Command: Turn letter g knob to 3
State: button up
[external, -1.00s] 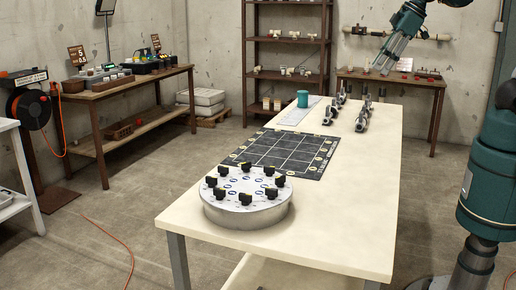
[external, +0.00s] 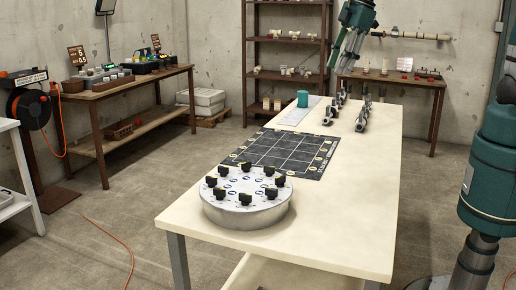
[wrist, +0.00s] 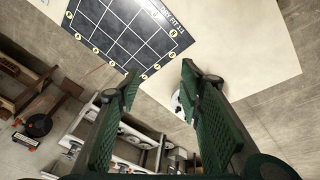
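A round grey drum with a white top (external: 246,222) stands at the near end of the long table. Several black knobs stand in a ring on its top, with a knob (external: 269,170) at the back and a knob (external: 246,197) at the front. Letters and numbers are too small to read, so I cannot tell which knob is g. My gripper (external: 336,67) is high over the far part of the table, well away from the drum. In the wrist view my gripper (wrist: 158,72) has its two fingers wide apart with nothing between them. A pale round edge shows partly behind the right finger.
A dark grid mat (external: 285,151) lies behind the drum on the table (external: 335,215). Grey metal fittings (external: 362,117) and a teal cup (external: 302,98) stand farther back. The tabletop right of the drum is clear.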

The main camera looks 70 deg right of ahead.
jog(key=w+a+f+n+g+p, duration=0.2)
jog(key=w+a+f+n, duration=0.4)
jog(key=w+a, duration=0.6)
jog(key=n+g+h+p, duration=0.1)
jog(key=n+p, duration=0.1)
jog(key=n, duration=0.1)
send_near(269, 171)
jog(key=shift+w+d+r, duration=0.25)
jog(key=shift+d+r, duration=0.3)
jog(key=shift+a+f, duration=0.25)
jog(key=shift+f, duration=0.05)
jog(key=shift+f, duration=3.9)
jog(key=c, duration=0.9)
